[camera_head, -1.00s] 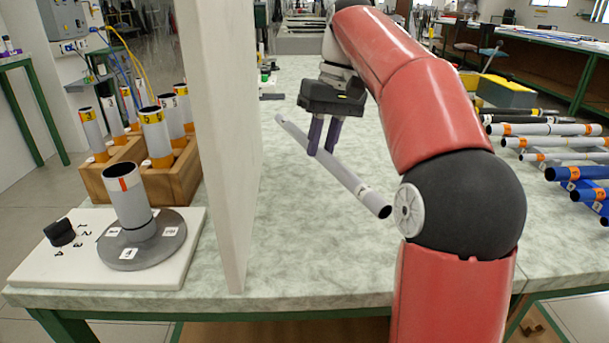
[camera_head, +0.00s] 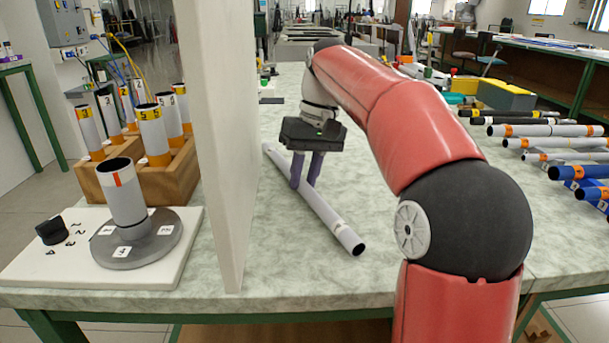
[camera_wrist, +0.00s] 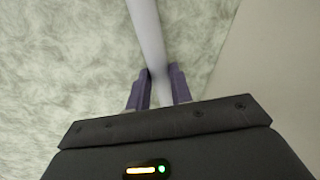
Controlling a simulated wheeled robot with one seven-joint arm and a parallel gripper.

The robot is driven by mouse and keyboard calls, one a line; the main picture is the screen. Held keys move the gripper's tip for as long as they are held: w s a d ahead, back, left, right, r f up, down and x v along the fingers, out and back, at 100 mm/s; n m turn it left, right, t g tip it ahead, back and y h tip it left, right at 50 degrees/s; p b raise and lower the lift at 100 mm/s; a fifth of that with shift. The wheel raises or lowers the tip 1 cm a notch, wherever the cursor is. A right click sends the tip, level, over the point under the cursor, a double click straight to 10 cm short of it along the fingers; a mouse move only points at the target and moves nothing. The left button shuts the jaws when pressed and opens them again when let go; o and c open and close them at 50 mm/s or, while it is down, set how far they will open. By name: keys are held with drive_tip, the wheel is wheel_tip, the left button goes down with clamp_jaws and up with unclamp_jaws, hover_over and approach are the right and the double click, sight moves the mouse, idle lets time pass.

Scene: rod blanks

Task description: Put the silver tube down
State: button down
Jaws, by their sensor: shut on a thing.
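The silver tube (camera_head: 329,217) is long and thin, with a dark open near end. It lies slantwise low over the marbled table, just right of the white partition. My gripper (camera_head: 303,184) points down and is shut on the tube, its purple fingers on either side. In the wrist view the tube (camera_wrist: 148,35) runs up from between the fingers (camera_wrist: 158,88), with the table surface below. I cannot tell for sure whether the tube touches the table.
A white partition (camera_head: 217,150) stands close left of the tube. Left of it are a round grey holder (camera_head: 150,250) with an upright tube and a wooden rack (camera_head: 180,185) of tubes. Grey, blue and black tubes (camera_head: 545,130) lie at the right. The table (camera_head: 300,275) in front is clear.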

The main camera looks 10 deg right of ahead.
drive_tip(key=shift+f, duration=0.15)
drive_tip(key=c, duration=1.3)
unclamp_jaws()
drive_tip(key=shift+o, duration=0.2)
